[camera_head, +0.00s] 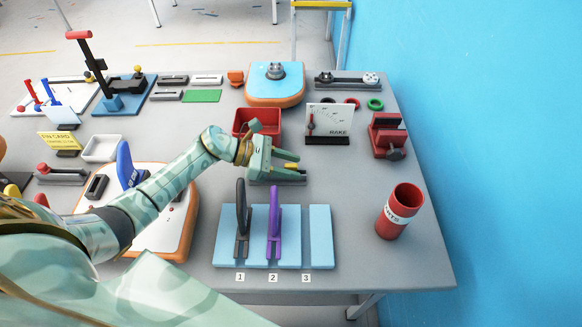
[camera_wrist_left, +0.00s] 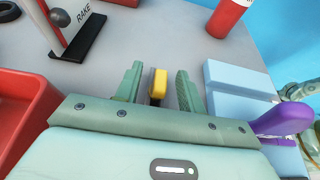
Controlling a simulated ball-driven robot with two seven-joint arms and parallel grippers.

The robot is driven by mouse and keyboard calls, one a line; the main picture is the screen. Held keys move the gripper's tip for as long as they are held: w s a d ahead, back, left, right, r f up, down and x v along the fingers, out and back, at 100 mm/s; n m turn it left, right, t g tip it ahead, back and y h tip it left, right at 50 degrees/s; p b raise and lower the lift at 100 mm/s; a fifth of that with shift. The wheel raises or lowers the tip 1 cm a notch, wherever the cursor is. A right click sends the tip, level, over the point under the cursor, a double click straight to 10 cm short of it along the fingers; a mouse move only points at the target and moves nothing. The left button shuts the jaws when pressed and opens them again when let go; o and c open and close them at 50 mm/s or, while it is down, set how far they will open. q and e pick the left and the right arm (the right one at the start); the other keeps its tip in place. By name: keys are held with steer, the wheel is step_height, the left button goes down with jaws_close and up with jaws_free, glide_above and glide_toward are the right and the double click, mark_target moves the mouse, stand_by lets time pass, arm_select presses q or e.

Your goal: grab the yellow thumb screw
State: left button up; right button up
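The yellow thumb screw (camera_head: 291,166) shows as a small yellow piece at the fingers of my left gripper (camera_head: 297,166), near the table's middle. In the left wrist view the yellow thumb screw (camera_wrist_left: 158,84) lies between the two green fingers of the left gripper (camera_wrist_left: 158,82). A gap shows on each side of it, so the fingers are open and apart from it. A dark grey holder (camera_head: 285,181) is partly hidden under the gripper. My right gripper does not show clearly in either view.
A light-blue board (camera_head: 318,240) with a black and a purple tool stands in front. A red tray (camera_head: 242,123) and the RAKE sign (camera_head: 328,119) lie behind. A red cup (camera_head: 400,211) and a red vise-like block (camera_head: 387,137) stand right. The grey tabletop between board and cup is clear.

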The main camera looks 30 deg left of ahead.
arm_select(q)
steer(key=shift+w+d+f, duration=0.1)
steer(key=shift+w+d, duration=0.05)
steer(key=shift+d, duration=0.05)
jaws_close()
